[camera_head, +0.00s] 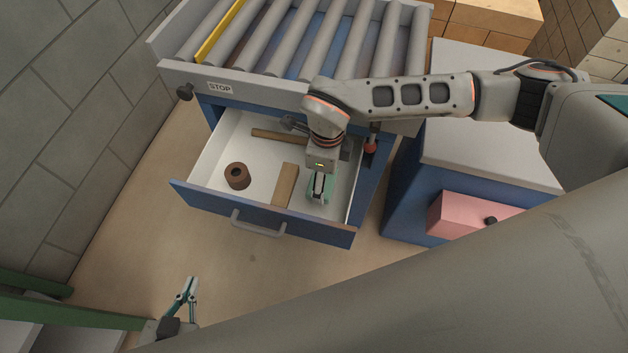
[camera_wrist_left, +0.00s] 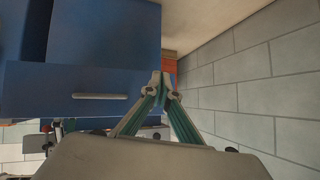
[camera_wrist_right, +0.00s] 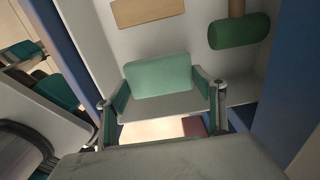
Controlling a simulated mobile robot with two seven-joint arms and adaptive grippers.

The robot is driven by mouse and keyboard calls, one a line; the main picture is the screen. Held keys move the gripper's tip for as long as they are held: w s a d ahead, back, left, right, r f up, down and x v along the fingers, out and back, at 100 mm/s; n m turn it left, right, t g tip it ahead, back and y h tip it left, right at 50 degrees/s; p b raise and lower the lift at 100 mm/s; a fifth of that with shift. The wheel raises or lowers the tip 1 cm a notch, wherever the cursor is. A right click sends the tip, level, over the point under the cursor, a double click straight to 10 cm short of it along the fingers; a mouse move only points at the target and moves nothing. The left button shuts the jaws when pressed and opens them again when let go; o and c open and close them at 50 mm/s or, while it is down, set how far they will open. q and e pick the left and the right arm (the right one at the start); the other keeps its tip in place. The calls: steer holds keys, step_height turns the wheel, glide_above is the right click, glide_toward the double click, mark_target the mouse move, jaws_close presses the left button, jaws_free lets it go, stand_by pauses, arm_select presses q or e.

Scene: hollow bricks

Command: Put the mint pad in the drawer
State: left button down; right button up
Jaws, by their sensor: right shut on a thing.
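The drawer (camera_head: 190,197) stands open below the roller table, with a white inside and a blue front. My right gripper (camera_head: 319,196) reaches down into its right part. In the right wrist view my right gripper (camera_wrist_right: 163,92) is shut on the mint pad (camera_wrist_right: 157,76), a pale green block spanning the two fingers. I cannot tell whether the pad touches the drawer floor. My left gripper (camera_head: 191,281) is in front of the drawer, low at the left. In the left wrist view its fingertips (camera_wrist_left: 166,84) meet with nothing between them. The drawer's handle (camera_wrist_left: 100,96) shows there too.
The drawer holds a brown hollow cylinder (camera_head: 238,178), a wooden block (camera_head: 285,186) and a wooden strip (camera_head: 279,136) at the back. A green cylinder (camera_wrist_right: 238,32) lies near the pad. A blue cabinet (camera_head: 480,150) with a pink box (camera_head: 465,215) stands right.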

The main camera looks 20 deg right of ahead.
step_height(320, 180, down, 2)
steer(key=shift+f, duration=0.2)
step_height(320, 180, down, 5)
steer(key=shift+s+r+b, duration=0.1)
steer(key=shift+r+b, duration=0.1)
steer(key=shift+b, duration=0.8)
steer(key=shift+r, duration=0.1)
arm_select(q)
steer(key=shift+w+d+r, duration=0.25)
steer(key=shift+w+d, duration=0.15)
steer(key=shift+w, duration=0.1)
arm_select(e)
steer(key=o, duration=1)
arm_select(q)
steer(key=shift+s+f, duration=0.3)
steer(key=shift+f, duration=0.1)
